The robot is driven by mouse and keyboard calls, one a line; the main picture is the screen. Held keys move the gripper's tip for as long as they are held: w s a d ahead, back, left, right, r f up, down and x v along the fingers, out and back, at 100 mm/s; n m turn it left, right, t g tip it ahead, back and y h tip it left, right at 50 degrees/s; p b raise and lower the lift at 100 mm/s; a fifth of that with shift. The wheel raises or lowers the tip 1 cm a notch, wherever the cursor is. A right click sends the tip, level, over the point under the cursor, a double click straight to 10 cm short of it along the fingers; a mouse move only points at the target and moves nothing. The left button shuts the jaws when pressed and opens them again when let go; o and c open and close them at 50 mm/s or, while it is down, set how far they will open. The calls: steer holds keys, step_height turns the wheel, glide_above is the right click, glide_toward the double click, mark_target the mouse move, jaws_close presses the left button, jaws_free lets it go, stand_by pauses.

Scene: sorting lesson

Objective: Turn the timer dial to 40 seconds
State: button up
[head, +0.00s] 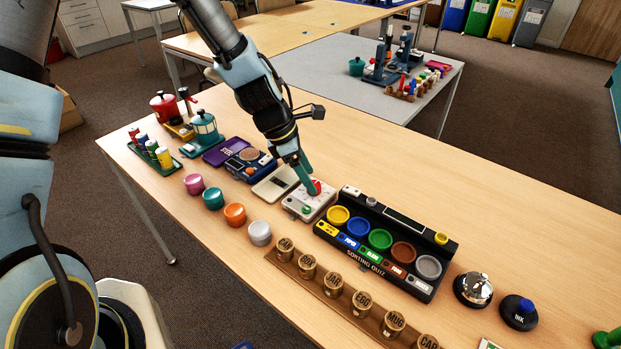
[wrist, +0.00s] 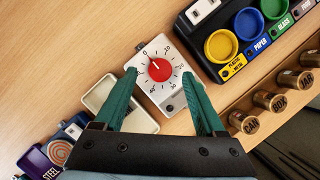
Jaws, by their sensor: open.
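The timer is a white box (wrist: 168,102) with a round red dial (wrist: 161,70) and numbers printed around it. The dial's pointer mark appears to point up-left, near the 0; the 40 is at the lower left of the dial. The timer also stands on the table in the head view (head: 298,208), partly hidden by my gripper. My gripper (wrist: 158,75) has teal fingers and is open, with one finger on each side of the dial in the wrist view. In the head view my gripper (head: 307,184) is over the timer; contact with the dial cannot be told.
The black sorting quiz unit (head: 422,287) with coloured cups stands close to the right of the timer. A pale open case (head: 272,185) is close on its left. Several coloured lids and a wooden rack of labelled corks (head: 279,257) lie in front.

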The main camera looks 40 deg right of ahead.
steer(key=shift+x, duration=1.2)
steer(key=shift+c, duration=0.3)
jaws_close()
